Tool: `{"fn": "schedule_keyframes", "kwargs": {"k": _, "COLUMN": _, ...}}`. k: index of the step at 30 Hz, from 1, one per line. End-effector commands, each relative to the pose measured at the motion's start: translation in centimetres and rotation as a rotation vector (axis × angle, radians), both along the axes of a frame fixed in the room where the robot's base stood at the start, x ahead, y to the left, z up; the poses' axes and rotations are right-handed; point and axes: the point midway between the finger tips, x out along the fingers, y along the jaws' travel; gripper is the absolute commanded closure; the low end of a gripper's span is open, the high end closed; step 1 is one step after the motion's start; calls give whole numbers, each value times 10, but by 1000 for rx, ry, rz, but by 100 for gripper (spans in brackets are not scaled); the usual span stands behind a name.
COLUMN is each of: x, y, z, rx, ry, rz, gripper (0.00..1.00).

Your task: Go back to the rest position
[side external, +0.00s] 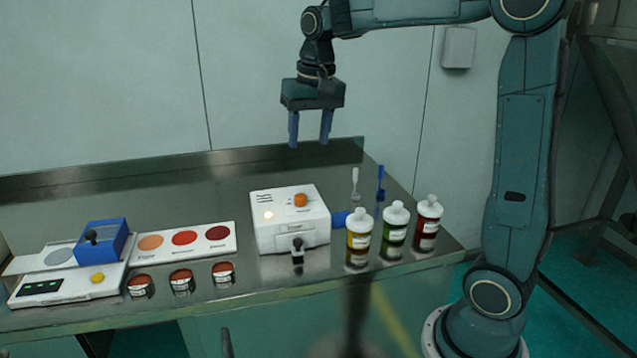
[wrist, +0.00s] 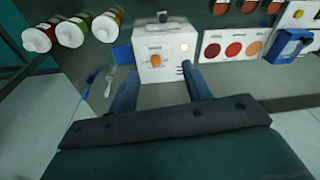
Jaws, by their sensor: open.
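My gripper (side external: 310,143) hangs in the air above the back of the steel bench, fingers pointing down, open and empty. In the wrist view its two fingers (wrist: 160,90) are spread apart with nothing between them. The white sieve machine (side external: 290,233) stands on the bench below and in front of the gripper. It has an orange knob (side external: 301,200), a small lit light and a dark clamp at its front. It also shows in the wrist view (wrist: 153,72), beyond the fingertips and not touching them.
Three capped bottles, yellow (side external: 359,242), green (side external: 394,234) and red (side external: 428,228), stand right of the machine. Two small brushes (side external: 381,184) are behind them. Left are a sample card (side external: 196,258), three small jars (side external: 181,282) and a scale (side external: 60,288) beside a blue box (side external: 102,240).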

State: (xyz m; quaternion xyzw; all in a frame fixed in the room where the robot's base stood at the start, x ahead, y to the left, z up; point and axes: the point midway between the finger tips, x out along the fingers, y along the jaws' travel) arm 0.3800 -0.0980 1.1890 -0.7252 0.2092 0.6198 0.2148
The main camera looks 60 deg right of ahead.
Motion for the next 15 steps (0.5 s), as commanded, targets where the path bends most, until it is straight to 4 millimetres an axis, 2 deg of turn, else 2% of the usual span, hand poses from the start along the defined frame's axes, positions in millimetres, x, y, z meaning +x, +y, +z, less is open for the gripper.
{"fn": "schedule_keyframes", "kwargs": {"k": 7, "x": -48, "y": 33, "z": 9, "rx": -33, "ry": -76, "rz": 140, "gripper": 51}}
{"fn": "schedule_keyframes", "kwargs": {"k": 15, "x": -101, "y": 61, "z": 5, "rx": -70, "ry": -156, "rz": 289, "gripper": 51}}
